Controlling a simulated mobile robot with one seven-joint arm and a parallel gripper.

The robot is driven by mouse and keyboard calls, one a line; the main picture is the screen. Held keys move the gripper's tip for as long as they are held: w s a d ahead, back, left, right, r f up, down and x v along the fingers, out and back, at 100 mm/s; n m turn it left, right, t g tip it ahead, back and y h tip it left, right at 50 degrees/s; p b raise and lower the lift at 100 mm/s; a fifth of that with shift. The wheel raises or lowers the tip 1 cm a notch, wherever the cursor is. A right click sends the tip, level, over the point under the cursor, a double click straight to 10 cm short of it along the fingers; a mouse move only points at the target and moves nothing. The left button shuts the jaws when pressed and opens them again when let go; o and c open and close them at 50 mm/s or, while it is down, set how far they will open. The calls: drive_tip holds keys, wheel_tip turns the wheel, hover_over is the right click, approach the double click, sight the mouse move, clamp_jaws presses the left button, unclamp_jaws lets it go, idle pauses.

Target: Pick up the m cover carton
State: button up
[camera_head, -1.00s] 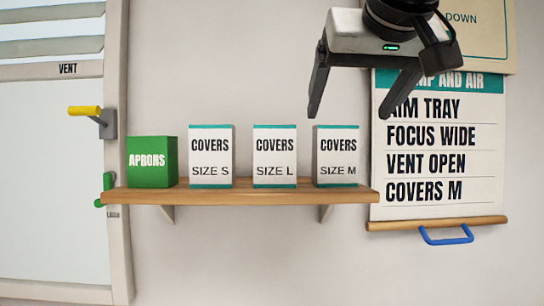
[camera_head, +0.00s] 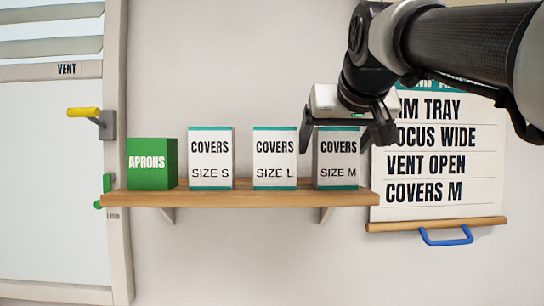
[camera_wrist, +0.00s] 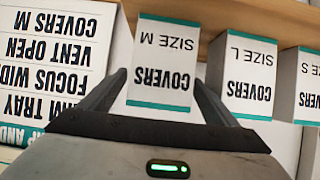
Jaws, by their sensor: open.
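The m cover carton (camera_head: 338,162), white with teal bands and marked "COVERS SIZE M", stands upright at the right end of the wooden shelf (camera_head: 240,197). My gripper (camera_head: 335,148) is open at the carton's upper part, with one finger toward each side, and hides part of its top. In the wrist view the carton (camera_wrist: 163,65) shows upside down between the two finger tips of my gripper (camera_wrist: 158,88). I cannot tell whether either finger touches it.
The size L carton (camera_head: 275,160) stands close on the left, then the size S carton (camera_head: 211,160) and a green aprons box (camera_head: 152,163). A hanging wall chart (camera_head: 440,170) with a blue handle (camera_head: 446,238) is on the right.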

drive_tip(key=c, duration=1.2)
drive_tip(key=shift+r, duration=0.15)
